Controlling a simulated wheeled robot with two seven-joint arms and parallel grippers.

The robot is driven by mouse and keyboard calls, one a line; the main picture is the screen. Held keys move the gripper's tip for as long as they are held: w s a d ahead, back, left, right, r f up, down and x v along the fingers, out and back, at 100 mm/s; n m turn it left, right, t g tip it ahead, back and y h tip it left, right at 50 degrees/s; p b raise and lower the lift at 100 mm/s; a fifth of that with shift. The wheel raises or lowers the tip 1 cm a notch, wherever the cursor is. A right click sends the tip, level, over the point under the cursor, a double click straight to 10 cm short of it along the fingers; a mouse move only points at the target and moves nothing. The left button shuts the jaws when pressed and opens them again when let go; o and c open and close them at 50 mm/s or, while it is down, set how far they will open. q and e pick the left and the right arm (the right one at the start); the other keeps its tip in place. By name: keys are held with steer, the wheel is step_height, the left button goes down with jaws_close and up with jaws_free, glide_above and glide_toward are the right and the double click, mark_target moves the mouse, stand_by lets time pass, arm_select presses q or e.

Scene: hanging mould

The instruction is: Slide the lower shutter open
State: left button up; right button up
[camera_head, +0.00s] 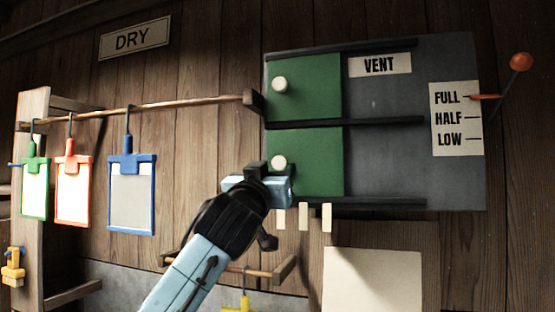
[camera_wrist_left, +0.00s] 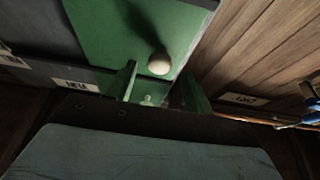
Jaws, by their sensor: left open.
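The lower shutter (camera_head: 318,165) is a green panel at the left end of its track on the grey vent board (camera_head: 385,165). Its pale round knob (camera_head: 279,162) sits near its left edge and also shows large in the left wrist view (camera_wrist_left: 159,62). The upper green shutter (camera_head: 315,85), with its own knob (camera_head: 280,84), is likewise at the left. My left gripper (camera_head: 272,178) is open, just below the lower knob and in front of the shutter's lower left corner. I cannot tell whether it touches the shutter. My right gripper is not in view.
Dark rails (camera_head: 345,122) run above and below the shutters. A wooden rod (camera_head: 180,102) with hanging framed cards (camera_head: 132,190) ends left of the board. A red-knobbed lever (camera_head: 521,62) stands at the right. A lower rod (camera_head: 240,268) is behind my left arm.

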mark_target(279, 165)
arm_select(q)
steer(key=shift+p+x, duration=0.5)
steer(key=shift+x, duration=1.15)
jaws_close()
